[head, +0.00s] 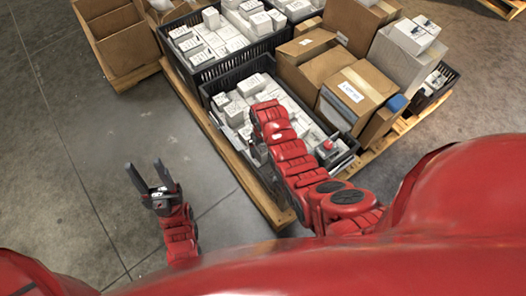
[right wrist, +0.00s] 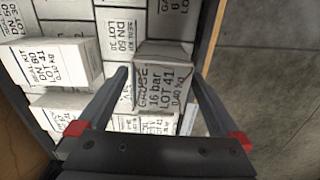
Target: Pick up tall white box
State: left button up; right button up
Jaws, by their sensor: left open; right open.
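A white box (right wrist: 162,88) printed "GAUGE 16 bar LOT 41" rises above its neighbours in the right wrist view, beside the crate's edge. My right gripper (right wrist: 160,76) is open, with one finger on each side of this box. I cannot tell whether the fingers touch it. In the head view the right arm reaches down over the near black crate (head: 222,124), and hides the box and most of the gripper. My left gripper (head: 144,170) is open and empty above the bare floor, left of the pallet.
Several white boxes (head: 252,86) fill the near crate, and some (right wrist: 66,62) stand close left of the gripper. A second black crate (head: 196,86) and brown cartons (head: 357,92) share the wooden pallet (head: 234,174). Open brown cartons (head: 115,38) stand at upper left. The left floor is clear.

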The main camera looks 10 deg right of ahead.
grip_shut()
dwell(0.3)
jog(key=shift+r, duration=0.1)
